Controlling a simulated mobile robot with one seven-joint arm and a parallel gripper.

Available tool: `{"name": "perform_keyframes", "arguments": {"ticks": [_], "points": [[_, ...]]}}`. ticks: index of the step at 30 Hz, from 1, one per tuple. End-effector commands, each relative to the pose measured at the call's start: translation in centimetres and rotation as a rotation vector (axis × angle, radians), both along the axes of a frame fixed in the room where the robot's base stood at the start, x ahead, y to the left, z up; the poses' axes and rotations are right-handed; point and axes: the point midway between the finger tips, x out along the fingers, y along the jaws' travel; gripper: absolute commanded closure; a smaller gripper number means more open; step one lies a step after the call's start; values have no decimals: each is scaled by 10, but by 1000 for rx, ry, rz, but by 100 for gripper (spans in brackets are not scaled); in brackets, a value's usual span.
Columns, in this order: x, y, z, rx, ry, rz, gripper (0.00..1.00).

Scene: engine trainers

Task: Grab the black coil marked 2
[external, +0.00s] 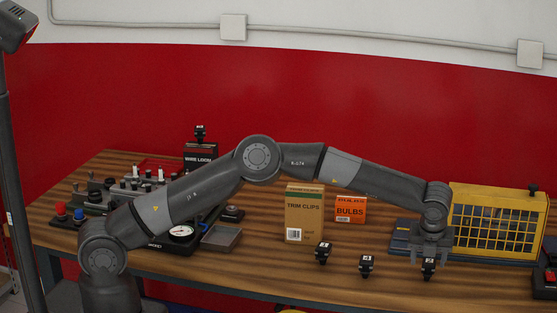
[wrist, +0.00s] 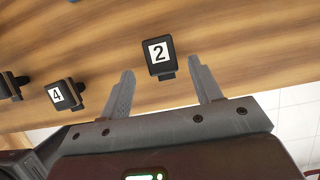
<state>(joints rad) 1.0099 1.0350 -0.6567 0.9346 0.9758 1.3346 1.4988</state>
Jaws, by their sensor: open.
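The black coil marked 2 (wrist: 160,56) stands on the wooden table, its white label facing up in the wrist view. It lies just beyond and between the two fingertips of my gripper (wrist: 165,82), which is open and empty. In the external view my gripper (external: 431,256) points down right above that coil (external: 428,269), near the table's front edge. The gripper hides the coil's upper part there. A black coil marked 4 (wrist: 65,94) stands to the left of it, also seen in the external view (external: 366,265).
Another black coil (external: 323,252) stands further left. A yellow caged box (external: 497,225) is close behind my gripper on the right. A trim clips box (external: 304,213) and an orange bulbs box (external: 350,208) stand behind the coils. The table's front edge is close.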

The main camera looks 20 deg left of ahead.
Motion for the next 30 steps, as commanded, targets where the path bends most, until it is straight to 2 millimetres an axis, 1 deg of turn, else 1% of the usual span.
{"name": "perform_keyframes", "arguments": {"ticks": [5, 10, 12, 14, 21, 30], "points": [[8, -1, -11, -1, 0, 2, 42], [23, -3, -30, 1, 2, 1, 42], [27, -3, -40, 0, 1, 1, 42], [29, -3, -45, -1, 1, 1, 42], [30, -3, -47, -2, 0, 1, 42], [30, -3, -46, -1, -1, 1, 66]]}}
